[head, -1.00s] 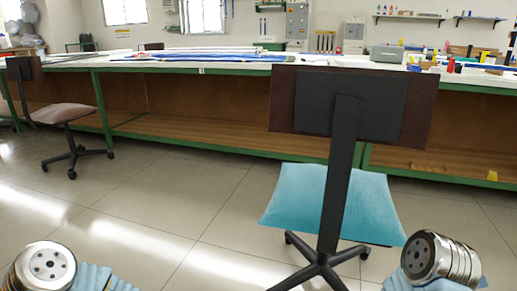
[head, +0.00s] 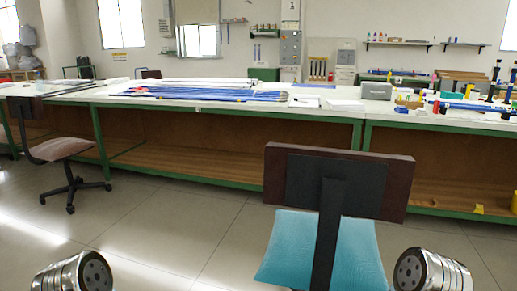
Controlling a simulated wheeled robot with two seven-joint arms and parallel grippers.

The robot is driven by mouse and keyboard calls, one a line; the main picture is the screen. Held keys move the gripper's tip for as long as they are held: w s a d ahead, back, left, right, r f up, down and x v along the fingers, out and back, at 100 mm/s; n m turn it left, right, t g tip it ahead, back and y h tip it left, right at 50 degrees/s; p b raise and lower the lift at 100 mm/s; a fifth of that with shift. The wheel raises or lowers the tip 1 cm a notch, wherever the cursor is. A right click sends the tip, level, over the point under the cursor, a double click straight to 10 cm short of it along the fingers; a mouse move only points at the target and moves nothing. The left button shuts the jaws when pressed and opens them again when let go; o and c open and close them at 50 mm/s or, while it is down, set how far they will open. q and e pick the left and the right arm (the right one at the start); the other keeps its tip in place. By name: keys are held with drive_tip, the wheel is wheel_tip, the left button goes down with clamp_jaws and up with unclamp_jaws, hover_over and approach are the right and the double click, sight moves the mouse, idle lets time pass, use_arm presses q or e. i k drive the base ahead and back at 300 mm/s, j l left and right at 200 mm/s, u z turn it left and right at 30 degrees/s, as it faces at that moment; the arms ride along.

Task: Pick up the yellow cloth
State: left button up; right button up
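A small yellow piece (head: 478,209) lies on the lower wooden shelf of the right workbench, near its front edge. It may be the yellow cloth, but it is too small to tell. Another yellow thing (head: 514,203) is cut off at the right picture edge. A yellow item (head: 408,101) also shows on the bench top at right. Neither gripper shows; only metal parts of my two arms appear at the bottom left and bottom right.
A chair with a dark back (head: 392,187) and turquoise seat (head: 360,252) stands between me and the right workbench (head: 440,122). Another chair (head: 62,148) is at left. Blue rods (head: 205,94) lie on the bench. Floor at centre left is clear.

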sight(477, 208)
drive_tip(key=z, duration=1.6)
